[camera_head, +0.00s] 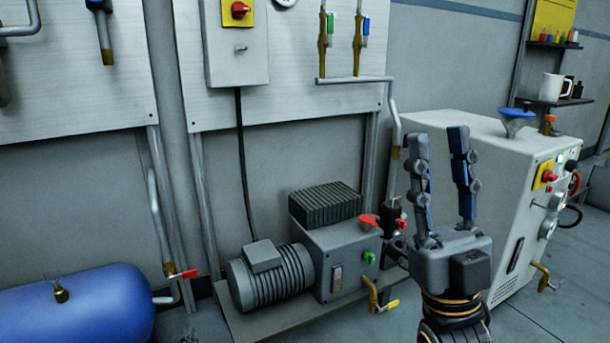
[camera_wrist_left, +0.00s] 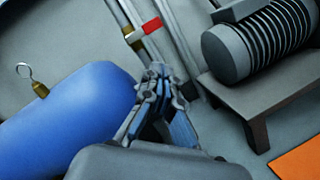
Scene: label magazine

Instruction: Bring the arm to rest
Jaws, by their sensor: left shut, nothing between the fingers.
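My left gripper (camera_wrist_left: 160,76) shows in the left wrist view, its dark and blue fingers drawn together with nothing held between them. Its tips appear in front of the floor and wall between the blue tank (camera_wrist_left: 85,125) and the finned motor (camera_wrist_left: 262,42). I cannot tell its exact distance from either. My right gripper (camera_head: 436,134) stands upright at the right of the head view. Its two fingers are spread apart and empty, pointing up, in front of the grey cabinet (camera_head: 470,133).
The head view shows the blue tank (camera_head: 75,308), a red-handled valve (camera_head: 185,274), the motor (camera_head: 270,275) and a pump box (camera_head: 340,255) on a low bench. A switch box (camera_head: 235,60) hangs on the wall. A mug (camera_head: 552,87) stands on a shelf. An orange patch (camera_wrist_left: 298,160) lies lower right.

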